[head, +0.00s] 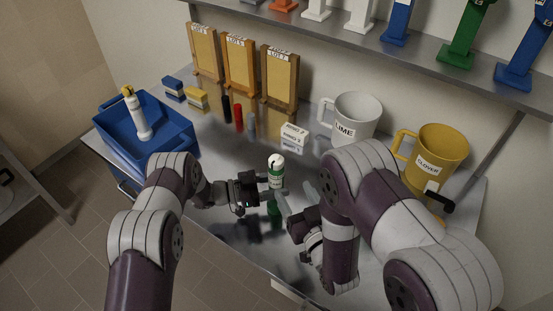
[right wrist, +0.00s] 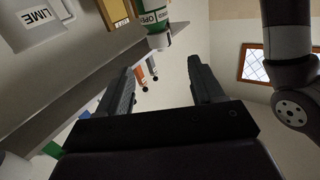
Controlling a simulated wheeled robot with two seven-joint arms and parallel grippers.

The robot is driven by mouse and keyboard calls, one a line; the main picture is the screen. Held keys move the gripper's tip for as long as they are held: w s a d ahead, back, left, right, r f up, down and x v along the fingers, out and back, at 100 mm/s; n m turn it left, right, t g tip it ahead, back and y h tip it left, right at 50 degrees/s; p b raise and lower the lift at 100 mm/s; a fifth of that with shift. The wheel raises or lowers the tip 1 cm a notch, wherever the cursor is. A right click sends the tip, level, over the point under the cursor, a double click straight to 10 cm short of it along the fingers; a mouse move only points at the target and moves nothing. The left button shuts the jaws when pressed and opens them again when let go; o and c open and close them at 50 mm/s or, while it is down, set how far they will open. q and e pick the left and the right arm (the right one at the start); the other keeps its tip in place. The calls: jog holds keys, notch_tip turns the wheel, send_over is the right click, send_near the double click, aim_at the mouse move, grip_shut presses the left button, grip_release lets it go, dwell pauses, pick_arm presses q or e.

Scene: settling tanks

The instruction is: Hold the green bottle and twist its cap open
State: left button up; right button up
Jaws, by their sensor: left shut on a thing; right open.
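The green bottle (head: 277,183), with a white-and-green label and a pale cap (head: 276,160), stands roughly upright near the table's middle. My left gripper (head: 262,188) is shut on the bottle from the left, below the cap. A green reflection shows on the table under it. My right gripper (head: 296,193) is open and empty, just right of and below the bottle in the head view. In the right wrist view, the bottle (right wrist: 152,16) and its cap (right wrist: 159,41) appear at the top, beyond the open fingers (right wrist: 162,70), apart from them.
A blue bin (head: 180,146) holding a white and yellow bottle (head: 139,118) stands at left. Wooden lot boards (head: 240,65), markers (head: 238,115) and a small white box (head: 294,134) are behind. The LIME mug (head: 358,112) and yellow CLOVER mug (head: 440,145) stand behind my right arm.

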aim_at(280, 166)
jog(key=x, duration=1.2)
jog(key=shift+r, duration=0.1)
jog(key=shift+n, duration=0.3)
jog(key=c, duration=1)
